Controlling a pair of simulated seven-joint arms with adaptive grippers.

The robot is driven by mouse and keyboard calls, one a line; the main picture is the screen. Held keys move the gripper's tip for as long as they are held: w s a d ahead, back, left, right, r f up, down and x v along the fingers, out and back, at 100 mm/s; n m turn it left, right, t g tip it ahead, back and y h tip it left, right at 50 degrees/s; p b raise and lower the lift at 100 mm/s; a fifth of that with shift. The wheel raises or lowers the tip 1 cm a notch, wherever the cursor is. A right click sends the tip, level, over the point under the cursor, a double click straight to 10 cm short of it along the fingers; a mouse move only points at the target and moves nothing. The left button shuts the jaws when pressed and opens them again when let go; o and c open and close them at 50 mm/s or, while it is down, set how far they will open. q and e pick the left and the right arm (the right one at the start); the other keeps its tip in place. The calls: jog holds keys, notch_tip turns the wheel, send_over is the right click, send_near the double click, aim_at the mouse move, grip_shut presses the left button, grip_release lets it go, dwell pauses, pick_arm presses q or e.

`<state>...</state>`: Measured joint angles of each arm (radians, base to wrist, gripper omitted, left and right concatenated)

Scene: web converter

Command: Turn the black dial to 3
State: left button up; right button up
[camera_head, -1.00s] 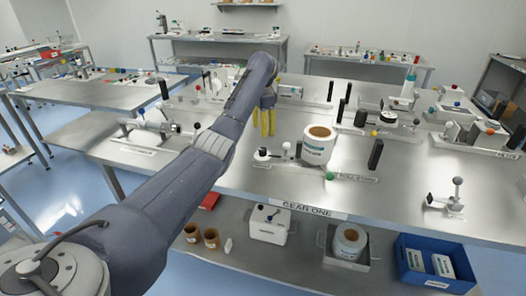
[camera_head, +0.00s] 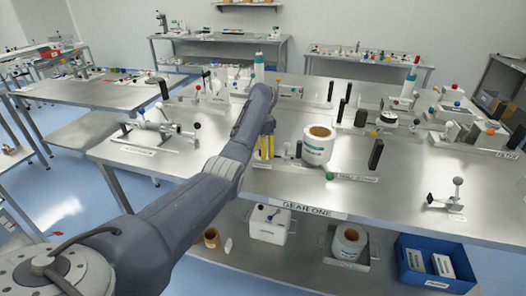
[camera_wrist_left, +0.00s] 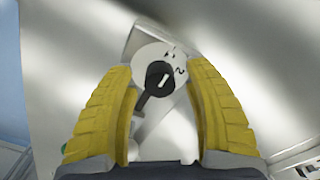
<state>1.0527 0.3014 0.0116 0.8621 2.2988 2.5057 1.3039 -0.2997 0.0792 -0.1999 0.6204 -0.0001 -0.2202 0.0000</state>
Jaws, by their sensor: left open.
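The black dial (camera_wrist_left: 158,80) sits on a round white face (camera_wrist_left: 165,57) with dark markings, one reading 2, in the left wrist view. A dark arm runs from the dial toward the lower left, and a short white mark shows on the dial. My left gripper (camera_head: 265,147) has yellow fingers, which also show in the left wrist view (camera_wrist_left: 159,100). It is open, with one finger on each side of the dial; I cannot tell whether they touch it. In the head view the gripper hides most of the dial. My right gripper is not in view.
A large white roll (camera_head: 317,146) stands just right of my left gripper. A black upright block (camera_head: 376,154) and a green ball (camera_head: 330,176) are further right. Several other devices crowd the table's back. Bare metal lies toward the front edge, near the GEAR ONE label (camera_head: 308,210).

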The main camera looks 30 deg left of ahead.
pick_arm(q)
jog(key=shift+c, duration=0.5)
grip_shut()
